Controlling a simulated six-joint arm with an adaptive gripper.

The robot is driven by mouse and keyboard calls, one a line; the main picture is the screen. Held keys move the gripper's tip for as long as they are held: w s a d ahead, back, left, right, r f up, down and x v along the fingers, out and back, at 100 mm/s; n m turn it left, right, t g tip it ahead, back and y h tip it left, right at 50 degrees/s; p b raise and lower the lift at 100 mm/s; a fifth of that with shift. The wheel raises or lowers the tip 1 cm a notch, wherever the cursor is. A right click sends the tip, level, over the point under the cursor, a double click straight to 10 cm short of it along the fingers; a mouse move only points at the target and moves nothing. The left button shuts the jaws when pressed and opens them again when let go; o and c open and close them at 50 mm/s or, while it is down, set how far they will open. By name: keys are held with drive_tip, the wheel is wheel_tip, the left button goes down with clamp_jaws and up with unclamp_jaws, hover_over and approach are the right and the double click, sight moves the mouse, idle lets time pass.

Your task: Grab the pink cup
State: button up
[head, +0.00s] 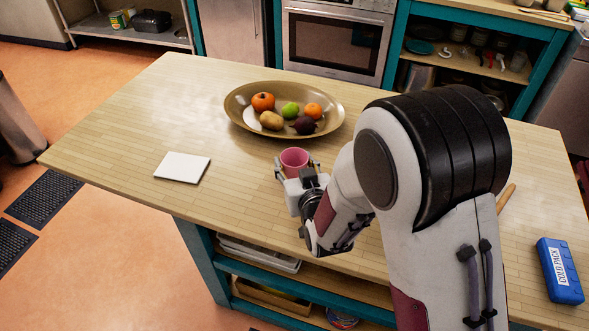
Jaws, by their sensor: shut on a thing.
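The pink cup (295,158) stands upright on the wooden island top, just in front of the fruit bowl. Its open mouth faces up and its lower part is hidden behind my gripper. My gripper (296,169) is around the cup, with one finger at its left side and the other at its right. It is shut on the cup. I cannot tell whether the cup's base touches the table.
A large brown bowl (240,118) of fruit is right behind the cup. A white square (182,167) lies to the left, and a blue cold pack (560,271) at the right. A wooden stick (507,197) lies partly behind my arm. The island's left side (130,125) is clear.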

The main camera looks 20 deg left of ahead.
drive_tip(key=shift+r, duration=0.2)
wheel_tip(320, 180, up, 10)
drive_tip(key=shift+f, duration=0.2)
idle(0.7)
